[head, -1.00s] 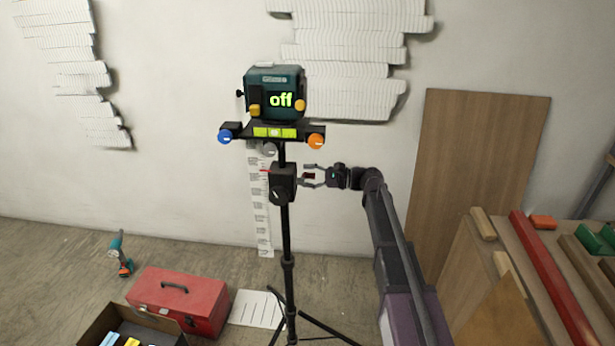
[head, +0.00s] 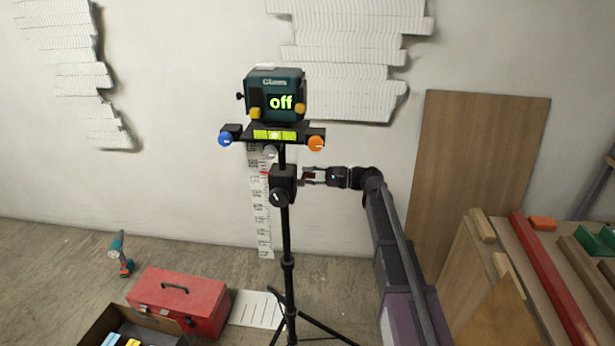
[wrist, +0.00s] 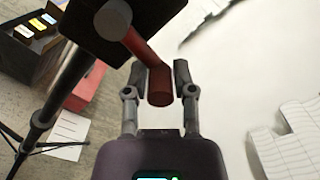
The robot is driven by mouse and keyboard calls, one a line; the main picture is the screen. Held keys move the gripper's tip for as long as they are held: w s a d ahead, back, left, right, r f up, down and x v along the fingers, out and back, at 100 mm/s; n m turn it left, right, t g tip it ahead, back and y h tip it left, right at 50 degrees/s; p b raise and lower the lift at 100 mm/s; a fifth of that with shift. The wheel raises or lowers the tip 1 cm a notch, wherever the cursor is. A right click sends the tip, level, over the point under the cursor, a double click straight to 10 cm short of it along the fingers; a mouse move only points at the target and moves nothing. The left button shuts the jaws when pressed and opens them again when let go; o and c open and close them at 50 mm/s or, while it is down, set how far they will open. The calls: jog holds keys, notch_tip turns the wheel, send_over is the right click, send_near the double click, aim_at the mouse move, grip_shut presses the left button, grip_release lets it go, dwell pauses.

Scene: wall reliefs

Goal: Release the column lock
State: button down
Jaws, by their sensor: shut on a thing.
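The black tripod column (head: 286,232) stands in front of the wall, with a black lock housing (head: 283,182) partway up. A dark red lever (wrist: 159,86) sticks out from the housing and bends toward my gripper in the wrist view. My gripper (head: 308,176) is right of the housing, its fingers shut around the end of the lever. The wrist view also shows my gripper (wrist: 160,78) with one finger on each side of the lever's tip. A teal instrument (head: 275,84) reading "off" sits on top of the column. The far side of the housing is hidden.
A blue knob (head: 225,138), an orange knob (head: 316,144) and a grey knob (head: 270,152) sit below the instrument. A ruled scale (head: 260,215) stands behind the column. A red toolbox (head: 180,300) is on the floor at lower left. Boards lean at right.

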jog(key=shift+r+n, duration=0.45)
jog(key=shift+n, duration=0.35)
jog(key=shift+w, duration=0.1)
jog(key=c, duration=0.5)
grip_release()
jog(key=shift+c, duration=0.2)
jog(key=shift+d, duration=0.1)
jog(key=d, duration=1.1)
jog(key=shift+s+d, duration=0.3)
jog(key=shift+d, duration=0.05)
